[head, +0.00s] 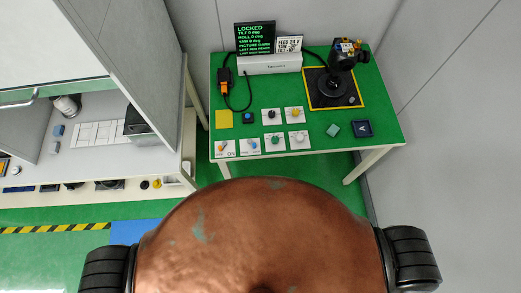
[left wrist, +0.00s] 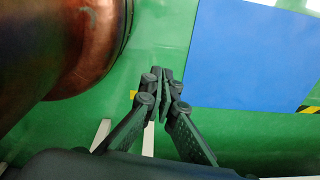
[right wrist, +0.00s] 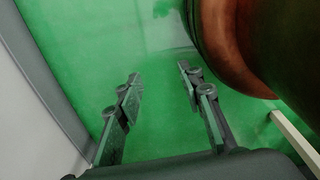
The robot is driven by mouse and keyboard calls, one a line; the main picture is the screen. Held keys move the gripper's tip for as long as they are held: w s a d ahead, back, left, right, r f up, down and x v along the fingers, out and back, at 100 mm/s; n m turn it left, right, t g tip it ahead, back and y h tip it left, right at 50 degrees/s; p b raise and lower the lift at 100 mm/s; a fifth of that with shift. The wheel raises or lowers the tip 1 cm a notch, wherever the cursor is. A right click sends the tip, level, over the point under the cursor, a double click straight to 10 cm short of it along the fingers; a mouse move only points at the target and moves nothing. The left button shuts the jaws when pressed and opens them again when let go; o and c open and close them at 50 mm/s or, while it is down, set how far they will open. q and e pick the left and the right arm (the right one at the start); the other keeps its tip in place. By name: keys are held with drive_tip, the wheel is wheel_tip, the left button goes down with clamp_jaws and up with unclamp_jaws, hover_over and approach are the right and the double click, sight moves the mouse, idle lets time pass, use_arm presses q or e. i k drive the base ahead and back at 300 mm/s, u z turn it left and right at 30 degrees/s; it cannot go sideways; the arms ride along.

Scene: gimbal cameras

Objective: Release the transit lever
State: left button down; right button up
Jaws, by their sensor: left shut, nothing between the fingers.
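A gimbal unit with a camera head (head: 347,54) stands on a black base (head: 331,92) inside a yellow-edged square at the right of the green table (head: 225,62). The transit lever is too small to tell apart on it. A black display (head: 255,39) at the table's back reads LOCKED, with tilt and other lines below. My left gripper (left wrist: 158,74) is shut and empty, low over the floor beside my copper-coloured body. My right gripper (right wrist: 160,73) is open and empty over green floor. Neither gripper shows in the head view, and both are away from the gimbal.
Several white plates with knobs and switches (head: 275,142) fill the table's front left. A wired orange-and-black handset (head: 225,88) lies at its left. A teal block (head: 333,130) and a dark blue tray (head: 363,128) lie at front right. A grey cabinet (head: 130,60) stands left.

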sight(250, 141)
drive_tip(key=z, duration=1.3)
drive_tip(key=k, duration=0.9)
drive_tip(key=u, duration=0.2)
